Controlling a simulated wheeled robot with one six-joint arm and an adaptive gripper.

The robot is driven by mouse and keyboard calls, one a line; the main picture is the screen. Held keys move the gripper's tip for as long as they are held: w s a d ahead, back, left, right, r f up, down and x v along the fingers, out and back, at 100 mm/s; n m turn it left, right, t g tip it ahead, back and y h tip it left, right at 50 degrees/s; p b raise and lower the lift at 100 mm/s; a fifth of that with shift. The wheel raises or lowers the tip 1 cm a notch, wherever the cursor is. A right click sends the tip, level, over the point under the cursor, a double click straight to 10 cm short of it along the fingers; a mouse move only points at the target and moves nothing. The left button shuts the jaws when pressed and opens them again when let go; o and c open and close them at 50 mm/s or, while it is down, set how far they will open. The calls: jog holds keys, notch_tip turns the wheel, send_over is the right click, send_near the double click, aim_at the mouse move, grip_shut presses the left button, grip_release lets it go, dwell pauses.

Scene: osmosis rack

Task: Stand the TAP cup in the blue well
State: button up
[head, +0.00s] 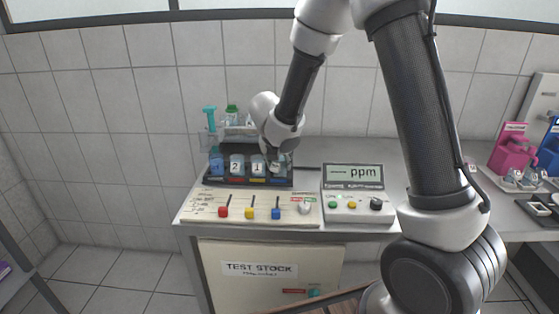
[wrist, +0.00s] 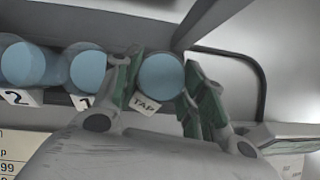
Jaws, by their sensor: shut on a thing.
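The TAP cup (wrist: 160,77) is held between my gripper's two fingers (wrist: 163,88) in the wrist view. Its white TAP label faces the camera and its round top looks pale blue. In the head view my gripper (head: 281,153) is at the right end of the dark rack and partly covers the cup. A small blue mark (head: 278,181) shows on the rack front below the gripper, at the blue well's place. The well's inside is hidden, and I cannot tell whether the cup rests in it or is above it.
Cup 1 (wrist: 88,70) stands close left of my gripper, with cup 2 (wrist: 24,64) beyond it. A panel with red, yellow and blue levers (head: 250,209) lies in front of the rack. A ppm meter (head: 353,190) stands to the right. Bottles stand behind.

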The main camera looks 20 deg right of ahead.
jog(key=shift+f, duration=0.1)
jog(key=o, duration=0.7)
